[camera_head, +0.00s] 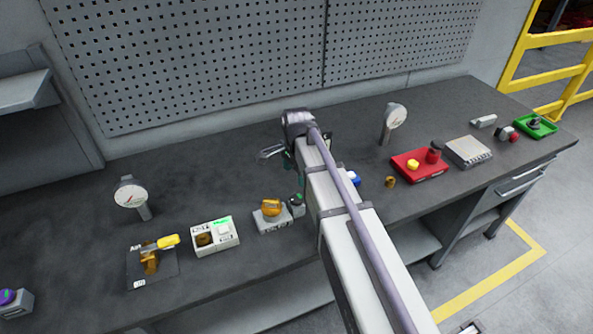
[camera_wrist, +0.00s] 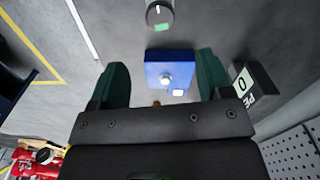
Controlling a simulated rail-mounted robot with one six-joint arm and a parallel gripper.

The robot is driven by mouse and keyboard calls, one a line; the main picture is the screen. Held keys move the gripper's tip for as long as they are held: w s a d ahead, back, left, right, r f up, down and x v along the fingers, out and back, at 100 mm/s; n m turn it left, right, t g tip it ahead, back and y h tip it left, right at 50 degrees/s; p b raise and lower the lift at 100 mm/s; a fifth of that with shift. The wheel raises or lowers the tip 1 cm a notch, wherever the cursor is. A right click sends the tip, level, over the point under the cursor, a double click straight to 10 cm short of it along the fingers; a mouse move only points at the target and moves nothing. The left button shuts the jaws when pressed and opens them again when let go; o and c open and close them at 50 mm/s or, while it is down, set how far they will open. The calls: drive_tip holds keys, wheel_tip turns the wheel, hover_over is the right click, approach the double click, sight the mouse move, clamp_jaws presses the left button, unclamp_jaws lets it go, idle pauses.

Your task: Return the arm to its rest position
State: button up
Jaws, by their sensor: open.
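My arm (camera_head: 335,195) reaches out over the grey workbench (camera_head: 75,255) in the head view, its far end above the middle of the bench. My gripper (camera_wrist: 161,64) shows in the wrist view with its two dark green fingers spread apart and nothing held between them. A blue box (camera_wrist: 170,60) with a pale round button lies beyond and between the fingers. In the head view only a bit of blue (camera_head: 354,178) shows beside my arm. The arm hides most of the gripper there.
Left of my arm are an orange-knobbed box (camera_head: 271,212), a white switch box (camera_head: 215,237), a yellow-handled valve (camera_head: 153,252) and a gauge (camera_head: 131,194). A pegboard (camera_head: 190,55) stands behind.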

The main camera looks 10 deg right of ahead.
drive_tip(key=s+f+n+b, duration=0.2)
drive_tip(key=s+n, duration=1.2)
drive_tip(key=s, duration=0.3)
drive_tip(key=shift+f, duration=0.3)
idle(0.7)
